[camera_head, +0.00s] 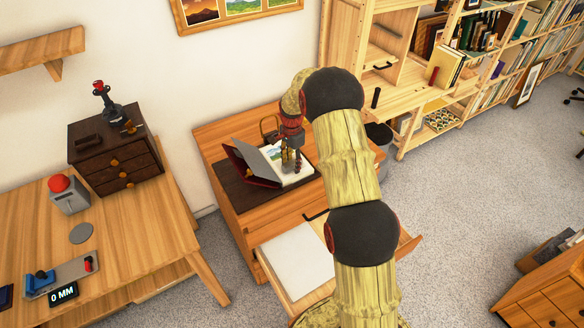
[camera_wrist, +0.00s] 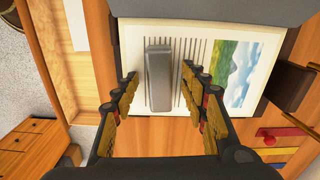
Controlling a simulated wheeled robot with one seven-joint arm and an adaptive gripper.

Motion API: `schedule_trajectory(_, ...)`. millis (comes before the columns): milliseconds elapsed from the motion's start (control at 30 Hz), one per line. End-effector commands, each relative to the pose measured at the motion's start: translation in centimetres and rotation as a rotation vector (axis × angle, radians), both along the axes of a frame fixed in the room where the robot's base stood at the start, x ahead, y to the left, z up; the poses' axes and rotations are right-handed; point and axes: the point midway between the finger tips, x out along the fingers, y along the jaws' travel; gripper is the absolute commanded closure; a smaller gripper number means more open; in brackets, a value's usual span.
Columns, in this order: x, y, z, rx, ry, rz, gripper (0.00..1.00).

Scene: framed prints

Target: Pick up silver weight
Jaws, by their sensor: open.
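The silver weight (camera_wrist: 159,80) is a grey bar lying on the printed page of an open book (camera_wrist: 212,30) in the wrist view. My gripper (camera_wrist: 159,74) is open, with one finger on each side of the weight and a visible gap on both sides. In the head view my gripper (camera_head: 291,166) points down over the open book (camera_head: 302,176) on a wooden desk (camera_head: 205,140). I cannot make out the weight there, as my gripper covers that area.
A drawer (camera_head: 297,262) of the desk stands pulled out at its front. A second table (camera_head: 135,225) at left holds a dark chest (camera_head: 112,150) and a grey box with a red button (camera_head: 68,194). Shelves (camera_head: 400,95) stand behind at right.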

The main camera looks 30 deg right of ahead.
Motion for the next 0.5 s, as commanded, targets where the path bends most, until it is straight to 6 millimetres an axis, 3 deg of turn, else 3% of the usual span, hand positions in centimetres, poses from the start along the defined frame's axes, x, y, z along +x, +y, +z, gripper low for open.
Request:
schedule_trajectory(167, 0.06, -0.01, 0.14, -0.001, -0.002, 0.0, 0.56)
schedule_trajectory(500, 0.05, -0.01, 0.13, -0.001, -0.001, 0.0, 0.75)
